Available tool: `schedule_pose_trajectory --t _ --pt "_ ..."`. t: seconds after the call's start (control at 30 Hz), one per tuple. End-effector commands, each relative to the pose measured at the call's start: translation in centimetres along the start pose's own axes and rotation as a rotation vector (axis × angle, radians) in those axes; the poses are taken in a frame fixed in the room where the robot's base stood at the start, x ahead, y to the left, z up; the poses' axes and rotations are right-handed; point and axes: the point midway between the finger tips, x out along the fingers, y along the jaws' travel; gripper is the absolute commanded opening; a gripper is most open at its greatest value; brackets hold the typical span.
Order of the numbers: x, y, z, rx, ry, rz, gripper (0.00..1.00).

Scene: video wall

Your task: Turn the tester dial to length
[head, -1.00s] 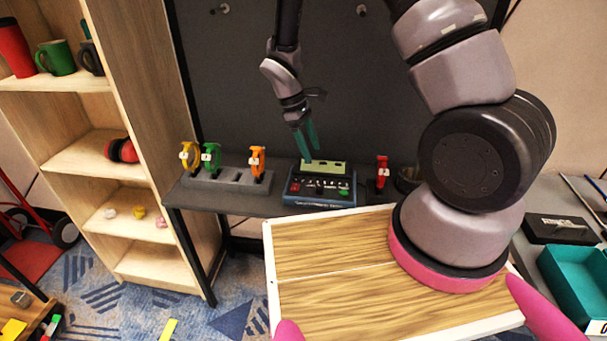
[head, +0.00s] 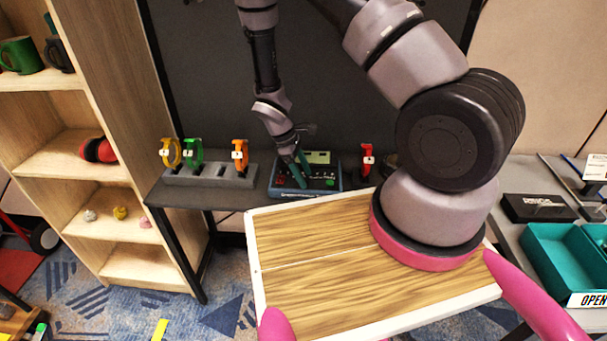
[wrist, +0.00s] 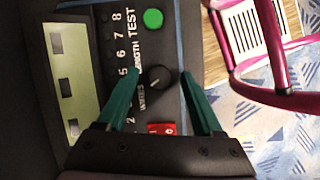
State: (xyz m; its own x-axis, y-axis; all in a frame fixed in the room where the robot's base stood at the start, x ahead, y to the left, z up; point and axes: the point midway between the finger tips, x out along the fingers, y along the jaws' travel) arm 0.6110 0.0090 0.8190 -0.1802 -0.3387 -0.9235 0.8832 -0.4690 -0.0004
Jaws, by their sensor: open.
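The tester (head: 325,178) is a dark box with blue edges on the dark shelf, with a pale green display (wrist: 72,75) and a round green button (wrist: 153,18). Its black dial (wrist: 157,79) shows in the wrist view beside the printed words LENGTH and WIRES. The dial's pale mark appears to point toward the lower left, near WIRES. My gripper (wrist: 168,98) has green fingers, open and apart, one on each side of the dial; contact cannot be told. In the head view my gripper (head: 301,178) reaches down over the tester's left part and hides the dial. A red switch (wrist: 160,128) lies between the fingers.
A grey rack (head: 210,174) with yellow, green and orange clamp-like items stands left of the tester. A red one (head: 367,160) stands to its right. My wooden-topped base lies in front. A teal tray (head: 560,260) is far right.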

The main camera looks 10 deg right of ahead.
Motion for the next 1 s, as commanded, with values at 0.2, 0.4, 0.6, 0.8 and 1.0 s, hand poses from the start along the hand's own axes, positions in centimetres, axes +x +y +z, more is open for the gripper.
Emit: schedule_pose_trajectory --t 0.2,0.4,0.6,0.8,1.0 --pt "0.1 0.02 -0.01 0.001 0.001 0.0 0.68" --pt "0.08 0.01 -0.02 0.001 0.001 0.0 0.11" --pt "0.07 0.03 -0.02 0.003 0.001 -0.001 0.0" --pt "0.06 0.1 -0.04 0.042 0.002 -0.016 0.0" --pt "0.08 0.21 0.02 0.145 0.002 -0.06 0.0"
